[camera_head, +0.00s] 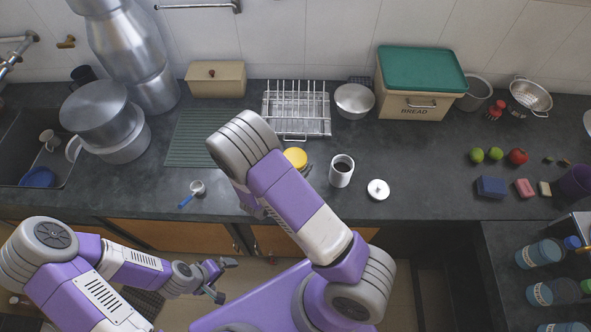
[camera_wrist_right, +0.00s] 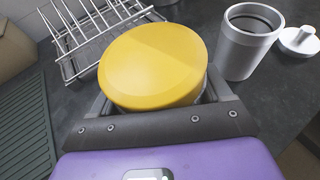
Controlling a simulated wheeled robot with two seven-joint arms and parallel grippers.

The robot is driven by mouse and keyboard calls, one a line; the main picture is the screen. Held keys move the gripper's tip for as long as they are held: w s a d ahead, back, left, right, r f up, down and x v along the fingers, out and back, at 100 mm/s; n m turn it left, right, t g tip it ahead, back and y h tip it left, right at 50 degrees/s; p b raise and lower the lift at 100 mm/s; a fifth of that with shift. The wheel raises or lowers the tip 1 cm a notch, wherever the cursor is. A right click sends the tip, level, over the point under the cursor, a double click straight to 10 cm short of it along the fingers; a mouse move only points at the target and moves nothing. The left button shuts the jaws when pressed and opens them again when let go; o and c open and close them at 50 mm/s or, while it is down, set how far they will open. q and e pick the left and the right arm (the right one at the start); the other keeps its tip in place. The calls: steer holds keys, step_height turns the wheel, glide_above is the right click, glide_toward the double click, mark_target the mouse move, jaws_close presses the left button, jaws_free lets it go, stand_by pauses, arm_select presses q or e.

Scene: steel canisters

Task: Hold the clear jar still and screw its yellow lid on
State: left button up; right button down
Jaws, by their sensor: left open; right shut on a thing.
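The round yellow lid (camera_head: 295,158) shows past my right arm in the head view. It fills the middle of the right wrist view (camera_wrist_right: 153,65) and sits over the top of the clear jar. The jar is almost wholly hidden under the lid; whether the lid is threaded on cannot be told. My right gripper (camera_wrist_right: 160,105) has its fingers on both sides below the lid, shut on the jar; in the head view my arm mostly hides it. My left gripper (camera_head: 222,279) is open and empty, low in front of the counter, well apart from the jar.
A blue-handled scoop (camera_head: 192,193) lies to the left near a ribbed green mat (camera_head: 195,138).

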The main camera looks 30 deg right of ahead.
steer(key=shift+f+b, duration=0.3)
steer(key=shift+f, duration=1.55)
steer(key=shift+f, duration=0.15)
jaws_free()
steer(key=shift+s+a+r, duration=0.1)
steer(key=shift+a+r, duration=0.2)
steer(key=v, duration=1.1)
steer(key=shift+s+p, duration=0.2)
steer(key=shift+p, duration=0.1)
